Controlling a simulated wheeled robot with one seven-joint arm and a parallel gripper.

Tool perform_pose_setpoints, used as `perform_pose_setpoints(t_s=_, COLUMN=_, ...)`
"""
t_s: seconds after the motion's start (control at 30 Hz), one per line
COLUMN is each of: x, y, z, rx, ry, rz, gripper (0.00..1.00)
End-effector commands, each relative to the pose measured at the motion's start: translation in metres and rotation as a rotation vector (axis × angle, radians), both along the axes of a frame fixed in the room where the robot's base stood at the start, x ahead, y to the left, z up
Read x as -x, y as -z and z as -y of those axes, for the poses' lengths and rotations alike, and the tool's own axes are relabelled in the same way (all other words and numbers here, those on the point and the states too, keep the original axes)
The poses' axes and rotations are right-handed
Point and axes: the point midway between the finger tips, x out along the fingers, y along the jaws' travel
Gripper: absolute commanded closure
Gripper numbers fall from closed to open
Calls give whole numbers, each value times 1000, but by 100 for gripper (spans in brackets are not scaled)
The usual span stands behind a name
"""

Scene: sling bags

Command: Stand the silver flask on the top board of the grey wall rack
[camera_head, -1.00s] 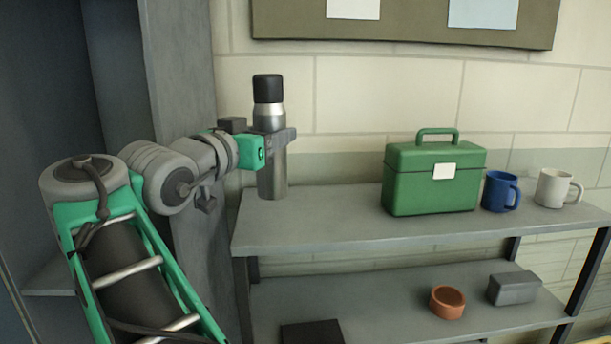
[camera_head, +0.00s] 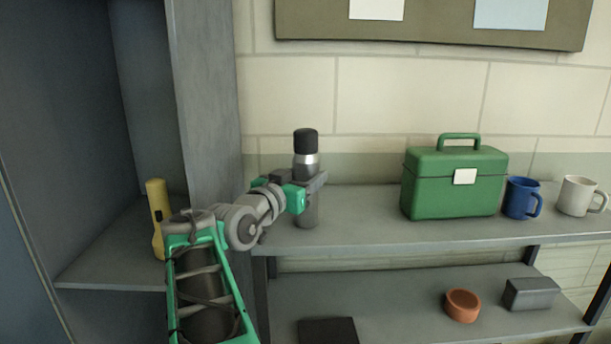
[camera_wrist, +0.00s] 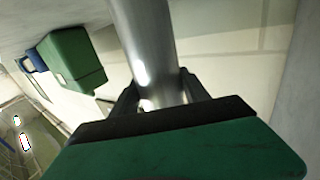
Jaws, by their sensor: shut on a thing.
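The silver flask (camera_head: 308,160) has a black cap and stands upright in my gripper (camera_head: 314,184), which is shut around its body. The flask is over the left end of the top board (camera_head: 365,232) of the grey wall rack. Its base shows against the board, but I cannot tell whether it touches. In the wrist view the flask's shiny body (camera_wrist: 143,40) runs up between the fingers of my gripper (camera_wrist: 158,98); its ends are out of sight there.
A green box (camera_head: 452,188), a blue mug (camera_head: 519,199) and a white mug (camera_head: 575,196) stand to the right on the top board. A grey cabinet wall (camera_head: 207,100) rises close on the left. A yellow torch (camera_head: 156,205) stands inside the cabinet. Board is clear between flask and box.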

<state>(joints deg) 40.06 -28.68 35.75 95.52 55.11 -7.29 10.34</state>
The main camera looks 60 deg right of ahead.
Motion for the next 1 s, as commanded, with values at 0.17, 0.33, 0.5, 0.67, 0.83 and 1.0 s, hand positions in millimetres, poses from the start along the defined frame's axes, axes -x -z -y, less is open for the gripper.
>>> perform_pose_setpoints(t_s=0.17, x=0, y=3, z=0, rx=0, ry=0, rz=0, gripper=44)
perform_pose_setpoints(t_s=0.33, x=0, y=3, z=0, rx=0, ry=0, rz=0, gripper=30)
perform_pose_setpoints(t_s=0.5, x=0, y=3, z=0, rx=0, ry=0, rz=0, gripper=25)
perform_pose_setpoints(t_s=0.67, x=0, y=1, z=0, rx=0, ry=0, rz=0, gripper=25)
perform_pose_setpoints(t_s=0.83, x=-3, y=2, z=-16, rx=1, ry=-6, rz=2, gripper=25)
perform_pose_setpoints(t_s=1.0, x=-8, y=3, z=-62, rx=1, ry=-11, rz=4, gripper=25)
